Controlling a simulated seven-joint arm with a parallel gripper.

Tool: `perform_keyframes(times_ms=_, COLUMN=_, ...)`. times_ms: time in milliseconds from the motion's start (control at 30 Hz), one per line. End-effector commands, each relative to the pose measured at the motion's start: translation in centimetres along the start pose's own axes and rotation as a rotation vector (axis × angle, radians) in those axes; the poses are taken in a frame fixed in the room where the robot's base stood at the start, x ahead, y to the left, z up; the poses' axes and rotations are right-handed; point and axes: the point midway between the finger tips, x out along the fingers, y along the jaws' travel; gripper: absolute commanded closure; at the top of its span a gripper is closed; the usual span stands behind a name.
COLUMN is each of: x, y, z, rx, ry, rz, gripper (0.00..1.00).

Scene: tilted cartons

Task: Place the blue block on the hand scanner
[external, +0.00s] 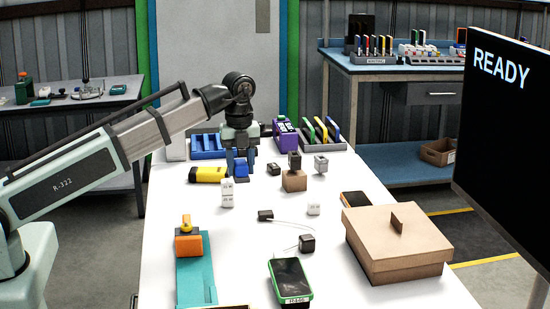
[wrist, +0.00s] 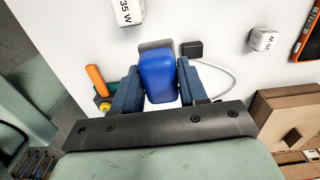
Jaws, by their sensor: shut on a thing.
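The blue block (external: 241,169) is between my gripper's fingers (external: 240,160) at the back left of the white table. In the wrist view the same block (wrist: 158,76) fills the space between the two dark blue fingers (wrist: 156,85), which are shut on its sides. I cannot tell whether its underside touches the table. A green-edged handheld device with a dark screen (external: 290,277), which looks like the hand scanner, lies face up at the table's front middle. It is well in front of my gripper and apart from the block. I cannot make it out in the wrist view.
A yellow-black object (external: 208,174) lies just left of my gripper. A teal stand with an orange part (external: 194,272) is front left; a lidded carton (external: 398,247) is front right. A purple device (external: 285,133) stands behind.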

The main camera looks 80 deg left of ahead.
Motion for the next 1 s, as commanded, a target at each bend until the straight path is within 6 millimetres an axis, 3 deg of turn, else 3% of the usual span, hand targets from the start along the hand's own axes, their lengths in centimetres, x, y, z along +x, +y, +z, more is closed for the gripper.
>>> perform_keyframes(times_ms=100, x=-0.3, y=0.9, z=3.9, rx=-0.06, ry=-0.001, rz=-0.002, gripper=0.89)
perform_keyframes(times_ms=600, x=-1.8, y=5.6, z=18.3, rx=-0.28, ry=-0.006, rz=-0.01, gripper=0.89)
perform_keyframes(times_ms=867, x=-2.9, y=7.1, z=23.9, rx=-0.294, ry=-0.007, rz=-0.009, gripper=0.89)
perform_keyframes(times_ms=1000, x=-3.4, y=6.2, z=24.3, rx=-0.171, ry=-0.004, rz=-0.004, gripper=0.89)
